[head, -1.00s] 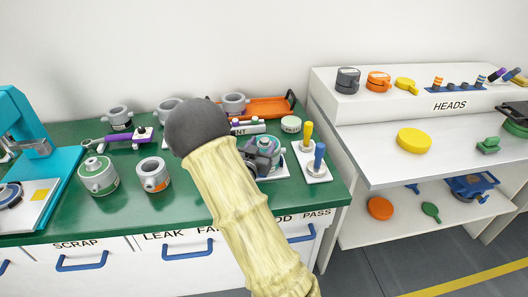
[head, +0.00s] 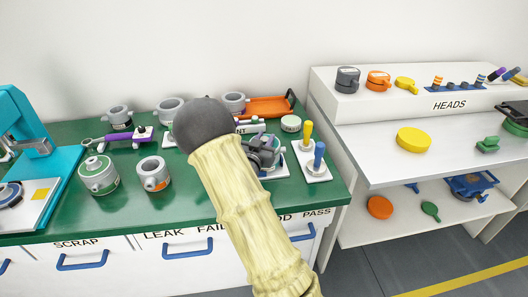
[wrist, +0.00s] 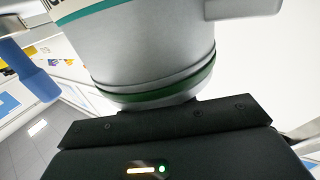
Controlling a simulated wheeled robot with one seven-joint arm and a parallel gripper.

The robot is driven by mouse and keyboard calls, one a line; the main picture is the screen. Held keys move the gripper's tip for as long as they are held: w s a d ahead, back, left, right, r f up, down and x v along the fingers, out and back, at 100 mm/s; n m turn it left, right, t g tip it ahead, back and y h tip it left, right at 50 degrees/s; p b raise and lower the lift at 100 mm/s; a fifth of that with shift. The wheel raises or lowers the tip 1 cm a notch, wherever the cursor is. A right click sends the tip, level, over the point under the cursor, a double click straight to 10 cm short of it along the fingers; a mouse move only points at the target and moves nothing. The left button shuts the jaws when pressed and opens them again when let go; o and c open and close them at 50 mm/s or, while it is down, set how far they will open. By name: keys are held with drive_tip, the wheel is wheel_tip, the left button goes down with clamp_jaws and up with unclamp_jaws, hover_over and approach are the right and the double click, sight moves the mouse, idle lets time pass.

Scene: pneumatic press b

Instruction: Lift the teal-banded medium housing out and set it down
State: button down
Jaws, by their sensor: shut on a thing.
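The teal-banded medium housing (wrist: 150,52) fills the upper part of the wrist view, close in front of my gripper. It is a grey cylinder with a teal band at the top of the picture, a side stub at upper right and a dark green ring at its lower end. In the head view my gripper (head: 263,153) is shut on the housing above the white plate at the bench's right part. My arm hides much of this area, and the fingertips are out of sight in the wrist view. I cannot tell how far the housing is off the plate.
A white block with yellow and blue pegs (head: 313,160) stands close to the right. An orange tray (head: 270,106) lies behind. Several grey housings stand left, including an orange-banded one (head: 153,174) and a green-banded one (head: 99,176). Green bench (head: 200,205) is clear in front.

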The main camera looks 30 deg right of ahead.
drive_tip(key=shift+r, duration=0.15)
drive_tip(key=shift+r+p, duration=0.85)
drive_tip(key=shift+r, duration=0.3)
drive_tip(key=shift+r, duration=0.15)
drive_tip(key=shift+s+a, duration=0.1)
